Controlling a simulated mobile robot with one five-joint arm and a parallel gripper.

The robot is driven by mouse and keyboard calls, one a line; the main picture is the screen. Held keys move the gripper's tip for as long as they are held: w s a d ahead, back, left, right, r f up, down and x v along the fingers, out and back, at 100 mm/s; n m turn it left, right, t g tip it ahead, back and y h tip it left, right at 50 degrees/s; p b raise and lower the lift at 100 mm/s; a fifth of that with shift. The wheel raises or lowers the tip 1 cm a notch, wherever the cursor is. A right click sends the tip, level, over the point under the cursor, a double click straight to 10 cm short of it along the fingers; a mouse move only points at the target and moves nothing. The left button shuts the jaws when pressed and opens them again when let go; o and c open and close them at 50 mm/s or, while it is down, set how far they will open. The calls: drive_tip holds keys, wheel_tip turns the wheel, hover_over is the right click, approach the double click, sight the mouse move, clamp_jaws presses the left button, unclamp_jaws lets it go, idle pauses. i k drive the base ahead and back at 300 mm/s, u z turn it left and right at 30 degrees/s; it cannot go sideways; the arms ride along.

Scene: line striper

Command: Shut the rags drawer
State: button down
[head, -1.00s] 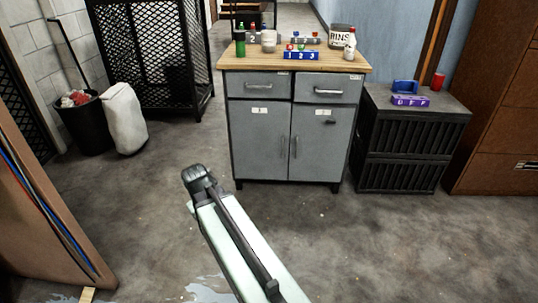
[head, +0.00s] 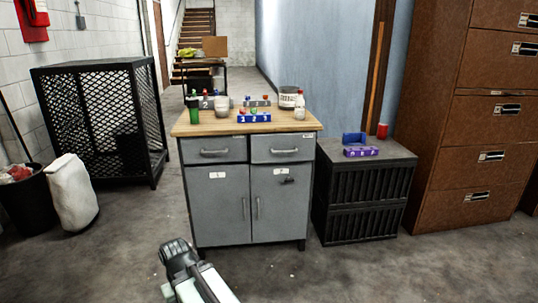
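A grey cabinet (head: 222,215) with a wooden top stands ahead in the middle. It has a left drawer (head: 213,144) and a right drawer (head: 285,142), each with a bar handle, above two doors. Any drawer labels are too small to read, so I cannot tell which is the rags drawer. Neither drawer stands clearly far out; a small gap cannot be ruled out. My gripper (head: 174,250) is low in front of the cabinet's left side, apart from the drawers. It is seen from behind and its fingers are hidden.
The cabinet top holds a green cup (head: 193,115), a blue numbered holder (head: 254,117) and jars. A black crate unit (head: 365,205) stands close on the right, beside brown file drawers (head: 455,130). A mesh cage (head: 100,120) and white sack (head: 72,190) are left. The floor in front is clear.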

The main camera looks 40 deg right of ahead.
sight(289, 146)
drive_tip(key=z, duration=0.05)
drive_tip(key=i, duration=0.9)
drive_tip(key=u, duration=1.5)
